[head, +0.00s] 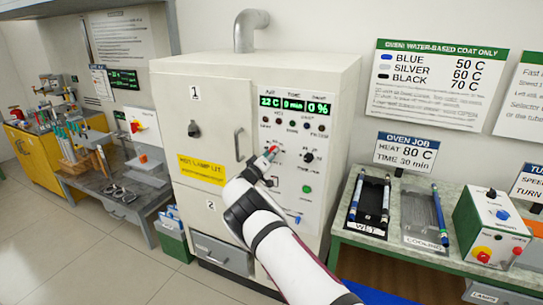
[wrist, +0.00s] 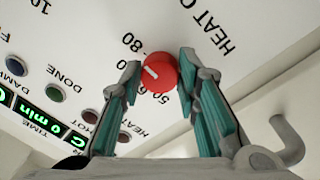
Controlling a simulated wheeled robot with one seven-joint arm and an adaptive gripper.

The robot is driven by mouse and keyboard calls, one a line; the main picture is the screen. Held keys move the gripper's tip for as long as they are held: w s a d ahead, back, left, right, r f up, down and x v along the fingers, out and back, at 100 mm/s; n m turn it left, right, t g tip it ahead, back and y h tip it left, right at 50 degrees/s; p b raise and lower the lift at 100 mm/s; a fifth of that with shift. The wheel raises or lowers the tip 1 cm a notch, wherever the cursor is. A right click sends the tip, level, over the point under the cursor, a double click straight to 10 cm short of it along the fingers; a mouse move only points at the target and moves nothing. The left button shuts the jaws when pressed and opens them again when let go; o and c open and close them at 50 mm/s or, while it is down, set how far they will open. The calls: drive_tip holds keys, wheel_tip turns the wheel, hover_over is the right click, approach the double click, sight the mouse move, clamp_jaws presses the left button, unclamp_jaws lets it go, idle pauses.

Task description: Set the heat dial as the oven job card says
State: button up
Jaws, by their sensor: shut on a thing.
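The oven job card (head: 406,151) stands at the back of the bench and reads HEAT 80 C, TIME 30 min. The red heat dial (wrist: 159,72) sits between my fingertips in the wrist view, with its white pointer line toward the left. Printed numbers, including 80 and 50, ring it; some are partly hidden by my finger, so I cannot tell the exact setting. My gripper (wrist: 158,75) is shut on the dial; it also shows at the oven's panel in the head view (head: 268,158). The oven display (head: 294,104) reads 22 C, 0 min, 0%.
The white oven (head: 215,85) has a door handle and a yellow hot-lamp label (head: 202,170). Other knobs (head: 308,157) and a green button sit beside the dial. Right, a bench carries a WET tray (head: 366,228), a COOLING tray (head: 425,240) and a control box (head: 490,222).

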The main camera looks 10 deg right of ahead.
drive_tip(key=shift+f, duration=0.1)
drive_tip(key=o, duration=1.2)
drive_tip(key=shift+c, duration=0.2)
drive_tip(key=shift+a, duration=0.1)
drive_tip(key=v, duration=1.1)
drive_tip(key=shift+s+a, duration=0.2)
drive_tip(key=shift+s, duration=0.2)
